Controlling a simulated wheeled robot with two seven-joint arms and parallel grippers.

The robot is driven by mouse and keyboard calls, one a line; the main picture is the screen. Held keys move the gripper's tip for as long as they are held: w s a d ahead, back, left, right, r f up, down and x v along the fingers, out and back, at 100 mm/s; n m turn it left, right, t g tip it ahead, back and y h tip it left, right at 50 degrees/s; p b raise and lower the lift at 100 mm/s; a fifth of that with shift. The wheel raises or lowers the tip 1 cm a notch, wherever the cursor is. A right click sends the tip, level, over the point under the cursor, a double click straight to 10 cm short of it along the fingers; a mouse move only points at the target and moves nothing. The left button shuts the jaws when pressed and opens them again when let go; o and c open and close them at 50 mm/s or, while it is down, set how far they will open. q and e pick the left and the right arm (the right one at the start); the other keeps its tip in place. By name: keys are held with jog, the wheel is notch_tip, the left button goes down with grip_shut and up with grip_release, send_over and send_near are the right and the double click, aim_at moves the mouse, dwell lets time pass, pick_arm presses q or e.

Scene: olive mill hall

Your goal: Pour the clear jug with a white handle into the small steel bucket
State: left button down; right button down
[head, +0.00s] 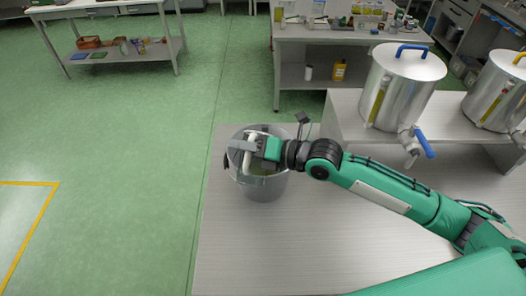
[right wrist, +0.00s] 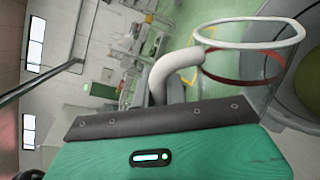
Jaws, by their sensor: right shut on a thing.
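The small steel bucket (head: 264,188) stands on the near bench in the head view. Its curved wall also shows at the right edge of the right wrist view (right wrist: 305,112), with an olive-green area inside. My right gripper (head: 252,147) is over the bucket's mouth, shut on the white handle of the clear jug (head: 247,160). In the right wrist view the white handle (right wrist: 176,66) rises from the gripper (right wrist: 160,112), beside the jug's pale rim and a red ring. The jug looks tipped well over beside the bucket's opening. I cannot make out any flowing liquid. My left gripper is not in view.
Two large steel tanks, one (head: 403,90) with a blue-handled tap, stand on a raised shelf (head: 345,118) at the right. The bench top (head: 310,235) in front of the bucket is bare. Green floor (head: 120,150) lies open left of the bench.

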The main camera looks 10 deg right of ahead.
jog(key=shift+s+a+f+n+b, duration=0.2)
jog(key=shift+s+n+b, duration=0.2)
jog(key=shift+n+b, duration=0.45)
jog(key=shift+s+a+r+n, duration=0.15)
jog(key=shift+r+n, duration=0.1)
jog(key=shift+r, duration=0.15)
jog(key=shift+s+a+r+n+t, duration=0.15)
jog(key=shift+s+r+n+t, duration=0.25)
jog(key=shift+r+n, duration=0.1)
jog(key=shift+s+a+f+b, duration=0.15)
jog(key=shift+s+f+b, duration=0.1)
jog(key=shift+b, duration=0.2)
jog(key=s+a+f+n+t+b, duration=0.1)
jog(key=s+a+f+n+b, duration=0.1)
jog(key=s+f+n+b, duration=0.2)
jog(key=n+b, duration=0.2)
jog(key=shift+s+a+n+y+b, duration=0.15)
jog(key=shift+s+n+y+b, duration=0.15)
jog(key=shift+n+b, duration=0.1)
